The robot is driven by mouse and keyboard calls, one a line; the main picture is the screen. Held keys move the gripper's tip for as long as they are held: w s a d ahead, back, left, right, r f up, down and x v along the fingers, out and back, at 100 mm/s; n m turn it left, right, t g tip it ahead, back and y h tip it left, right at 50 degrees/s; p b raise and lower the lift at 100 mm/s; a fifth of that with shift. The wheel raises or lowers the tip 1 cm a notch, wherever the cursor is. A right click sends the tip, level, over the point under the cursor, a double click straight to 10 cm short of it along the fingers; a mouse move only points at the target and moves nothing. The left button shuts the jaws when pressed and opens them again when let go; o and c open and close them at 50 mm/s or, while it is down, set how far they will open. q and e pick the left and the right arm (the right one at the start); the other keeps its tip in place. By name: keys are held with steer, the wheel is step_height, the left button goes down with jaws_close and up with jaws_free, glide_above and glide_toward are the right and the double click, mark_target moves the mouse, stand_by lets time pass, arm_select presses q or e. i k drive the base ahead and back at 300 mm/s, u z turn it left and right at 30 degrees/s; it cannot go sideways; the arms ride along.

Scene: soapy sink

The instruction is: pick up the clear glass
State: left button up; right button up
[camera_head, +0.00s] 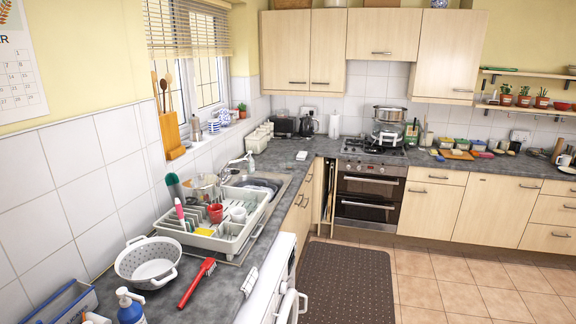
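A clear, see-through vessel (206,186) shows at the back of the white dish rack (252,222), near the tiled wall. It looks like glass, but it is small in view and I cannot tell its exact shape. Plates and a red cup (215,213) in the rack stand close in front of it. Neither of my grippers is in view.
The rack stands beside the metal sink (266,181). A white colander (147,262), a red brush (197,283) and a blue pump bottle (130,306) are on the near counter. A dark mat (346,283) lies on the open tiled floor.

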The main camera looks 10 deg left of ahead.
mark_target(289, 161)
steer(key=z, duration=0.4)
steer(key=i, duration=1.15)
steer(key=u, duration=0.7)
steer(key=i, duration=0.5)
steer(key=z, duration=0.1)
steer(key=k, duration=1.3)
steer(key=z, duration=0.8)
steer(key=i, duration=3.4)
steer(key=u, duration=0.65)
steer(key=i, duration=1.4)
steer(key=u, duration=0.8)
